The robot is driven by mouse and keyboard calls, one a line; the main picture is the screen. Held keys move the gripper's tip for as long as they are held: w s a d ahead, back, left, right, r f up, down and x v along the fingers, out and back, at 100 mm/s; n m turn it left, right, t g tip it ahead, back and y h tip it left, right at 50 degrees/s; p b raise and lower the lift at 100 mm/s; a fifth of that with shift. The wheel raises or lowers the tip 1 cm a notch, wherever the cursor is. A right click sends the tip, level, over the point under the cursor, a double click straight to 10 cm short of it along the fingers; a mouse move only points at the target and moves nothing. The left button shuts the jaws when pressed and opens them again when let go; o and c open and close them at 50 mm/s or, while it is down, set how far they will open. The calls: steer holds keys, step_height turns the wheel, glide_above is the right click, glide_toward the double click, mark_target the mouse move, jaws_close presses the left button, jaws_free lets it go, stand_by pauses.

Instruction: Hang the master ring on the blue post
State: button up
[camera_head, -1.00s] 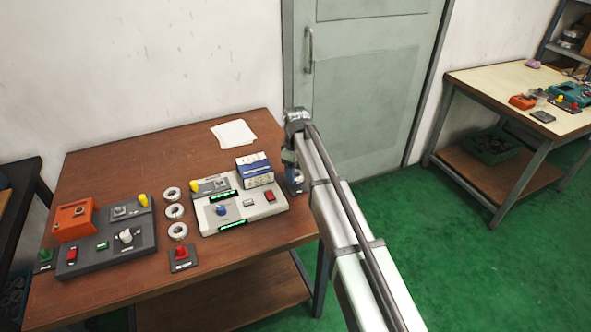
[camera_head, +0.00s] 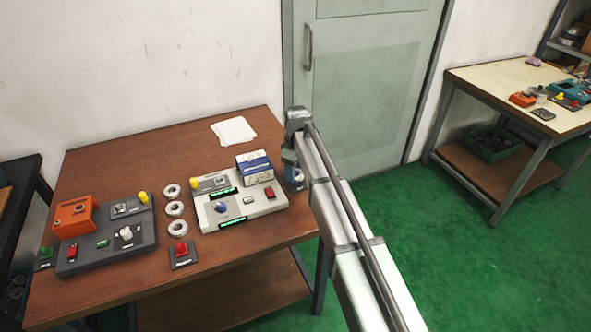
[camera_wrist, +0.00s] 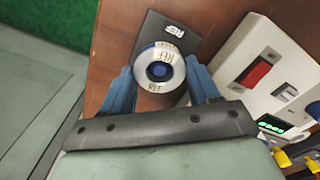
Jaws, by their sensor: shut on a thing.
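The master ring (camera_wrist: 143,58), pale metal with REF labels, lies between the fingers of my gripper (camera_wrist: 160,78) in the wrist view. My gripper is shut on it. The blue post (camera_wrist: 159,71) shows as a round blue top inside the ring's hole. How far down the post the ring sits cannot be told from above. A dark plate (camera_wrist: 160,34) with a REF label lies beneath.
The light grey console (camera_head: 240,212) carries a blue-and-white box (camera_head: 255,166), a knob and a red switch. Three loose rings (camera_head: 175,208) lie left of it. White paper (camera_head: 233,130) lies behind.

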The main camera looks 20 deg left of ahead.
steer(key=shift+f, duration=0.7)
stand_by(0.7)
steer(key=o, duration=1.3)
steer(key=shift+r, duration=3.8)
